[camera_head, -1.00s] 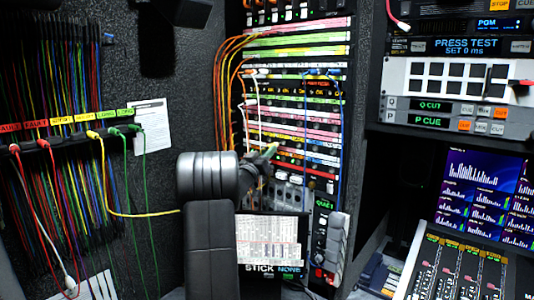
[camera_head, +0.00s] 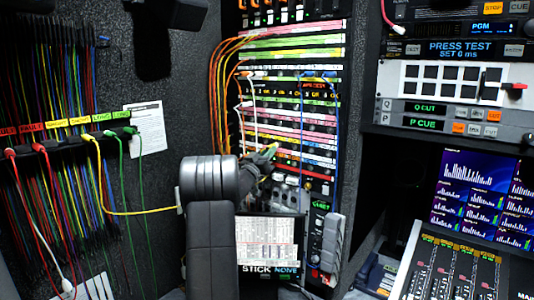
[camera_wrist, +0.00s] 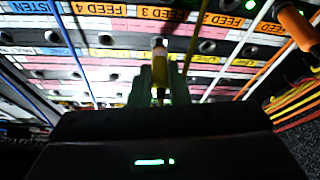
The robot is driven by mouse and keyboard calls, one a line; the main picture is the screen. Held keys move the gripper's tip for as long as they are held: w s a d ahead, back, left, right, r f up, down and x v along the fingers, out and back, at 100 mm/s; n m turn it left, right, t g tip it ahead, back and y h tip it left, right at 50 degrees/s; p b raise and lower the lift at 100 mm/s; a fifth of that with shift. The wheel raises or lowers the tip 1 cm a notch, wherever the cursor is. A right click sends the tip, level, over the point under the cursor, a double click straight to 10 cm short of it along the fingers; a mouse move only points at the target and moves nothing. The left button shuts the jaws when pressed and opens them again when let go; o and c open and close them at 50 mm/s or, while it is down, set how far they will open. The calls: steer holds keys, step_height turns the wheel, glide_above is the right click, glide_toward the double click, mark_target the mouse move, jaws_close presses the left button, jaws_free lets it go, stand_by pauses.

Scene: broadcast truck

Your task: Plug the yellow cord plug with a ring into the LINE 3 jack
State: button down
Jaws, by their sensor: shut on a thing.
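My gripper (camera_head: 268,154) is in front of the patch panel (camera_head: 300,116), at its lower middle rows. In the wrist view my gripper (camera_wrist: 160,82) is shut on a yellow plug (camera_wrist: 159,66). Its pale tip points at the panel; I cannot tell whether it touches or enters a jack. A ring on the plug is not clear. The panel is upside down in the wrist view, with orange FEED labels and a row of yellow labels (camera_wrist: 186,58) near the plug. Their numbers are too blurred to read, so I cannot single out LINE 3. A yellow cord (camera_head: 140,213) runs from the left-hand rack behind my arm.
Orange cords (camera_head: 222,90) loop along the panel's left side, with white cords (camera_head: 251,115) near my gripper and a blue cord (camera_head: 333,130) at right. An orange plug (camera_wrist: 295,27) shows in the wrist view. A printed sheet (camera_head: 266,242) is below; a console (camera_head: 455,270) stands right.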

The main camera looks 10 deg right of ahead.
steer(key=shift+w+d+r, duration=0.1)
steer(key=shift+w+d, duration=0.05)
steer(key=shift+w+d, duration=0.15)
steer(key=shift+d, duration=0.1)
steer(key=c, duration=1.3)
jaws_free()
steer(key=shift+d, duration=0.1)
steer(key=b+v, duration=0.4)
steer(key=v, duration=1)
steer(key=shift+b, duration=0.3)
steer(key=shift+w, duration=0.1)
